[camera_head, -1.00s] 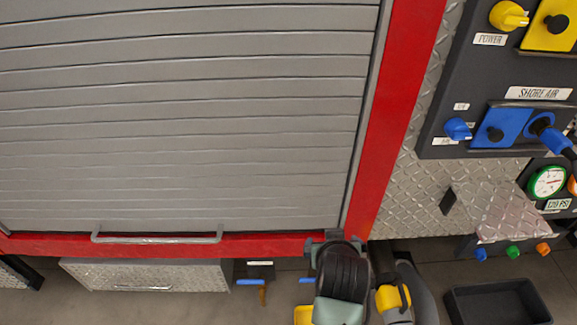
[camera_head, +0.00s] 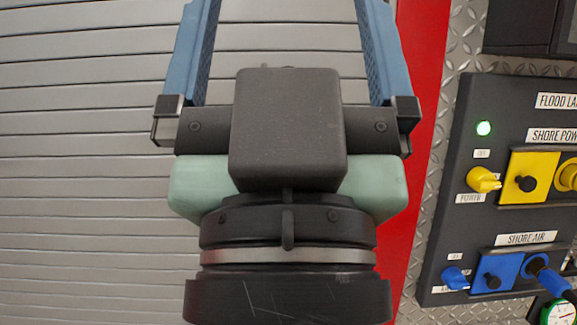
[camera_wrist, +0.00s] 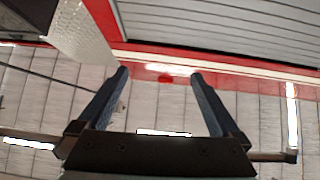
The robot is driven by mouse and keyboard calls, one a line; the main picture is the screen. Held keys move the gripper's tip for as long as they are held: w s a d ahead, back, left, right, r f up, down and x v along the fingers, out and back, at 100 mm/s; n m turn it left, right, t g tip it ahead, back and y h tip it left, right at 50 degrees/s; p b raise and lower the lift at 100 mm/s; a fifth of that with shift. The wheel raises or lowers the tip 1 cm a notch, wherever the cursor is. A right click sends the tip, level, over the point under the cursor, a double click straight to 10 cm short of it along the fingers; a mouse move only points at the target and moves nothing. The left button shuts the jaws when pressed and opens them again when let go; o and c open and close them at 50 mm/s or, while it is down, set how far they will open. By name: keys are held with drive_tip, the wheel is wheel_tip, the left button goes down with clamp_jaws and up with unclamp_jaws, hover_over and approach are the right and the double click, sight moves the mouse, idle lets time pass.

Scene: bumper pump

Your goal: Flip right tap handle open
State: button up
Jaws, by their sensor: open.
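My gripper (camera_head: 287,6) fills the middle of the head view, raised in front of the grey roller shutter (camera_head: 80,170). Its two blue fingers are wide apart with nothing between them, and their tips reach the top edge. The gripper also shows in the wrist view (camera_wrist: 159,76), open and empty, with a red frame strip and grey slats beyond its tips. The right tap handle cannot be made out in either view now.
A dark control panel (camera_head: 462,225) stands at the right, with a yellow power knob (camera_head: 483,180), a blue shore air knob (camera_head: 455,278) and a lit green lamp (camera_head: 484,128). A red post (camera_head: 423,90) stands between shutter and panel.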

wheel_tip(320, 180, up, 9)
drive_tip(key=p, duration=0.6)
